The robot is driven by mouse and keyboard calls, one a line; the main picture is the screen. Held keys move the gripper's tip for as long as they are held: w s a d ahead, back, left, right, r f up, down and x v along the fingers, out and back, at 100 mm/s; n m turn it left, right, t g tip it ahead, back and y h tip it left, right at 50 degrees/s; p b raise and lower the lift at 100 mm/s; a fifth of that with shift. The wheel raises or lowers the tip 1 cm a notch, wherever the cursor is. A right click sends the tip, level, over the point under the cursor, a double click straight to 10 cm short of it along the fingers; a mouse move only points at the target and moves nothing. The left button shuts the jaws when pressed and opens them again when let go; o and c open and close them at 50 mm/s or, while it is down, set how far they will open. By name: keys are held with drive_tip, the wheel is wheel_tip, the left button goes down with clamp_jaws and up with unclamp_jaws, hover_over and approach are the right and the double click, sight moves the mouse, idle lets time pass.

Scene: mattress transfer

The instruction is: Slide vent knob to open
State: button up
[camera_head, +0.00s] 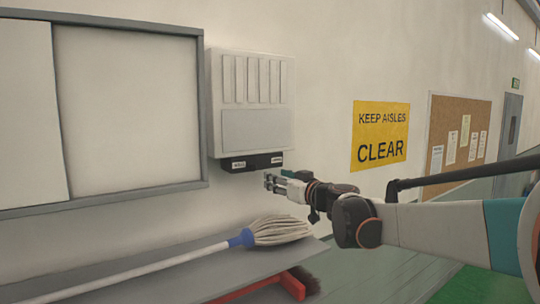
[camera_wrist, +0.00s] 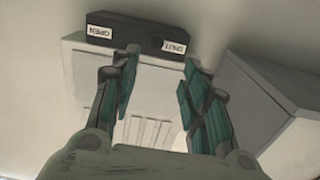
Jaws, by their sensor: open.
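A pale vent unit (camera_head: 252,105) with upright slats hangs on the wall. A black strip (camera_head: 252,162) with two white labels runs along its bottom edge. In the wrist view the strip (camera_wrist: 135,33) appears upside down, reading OPEN at left and SHUT at right. A small dark round spot (camera_wrist: 157,42), possibly the knob, shows beside the SHUT label; its shape is hard to tell. My gripper (camera_head: 268,182) is just below the strip's right end. In the wrist view my gripper (camera_wrist: 160,58) has its fingers spread, with nothing between them, apart from the strip.
A mop (camera_head: 275,231) lies on a grey ledge (camera_head: 150,275) below, with a red-handled brush (camera_head: 285,285) under it. A framed panel (camera_head: 130,105) is on the wall at left. A yellow sign (camera_head: 380,135) is at right. The wall below the vent is clear.

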sight(254, 167)
drive_tip(key=p+x, duration=0.1)
drive_tip(key=x, duration=0.3)
drive_tip(key=p+x, duration=0.1)
drive_tip(key=x, duration=0.4)
drive_tip(key=p+x, duration=0.1)
drive_tip(key=x, duration=0.4)
drive_tip(key=shift+w+r, duration=0.2)
drive_tip(key=shift+r, duration=0.2)
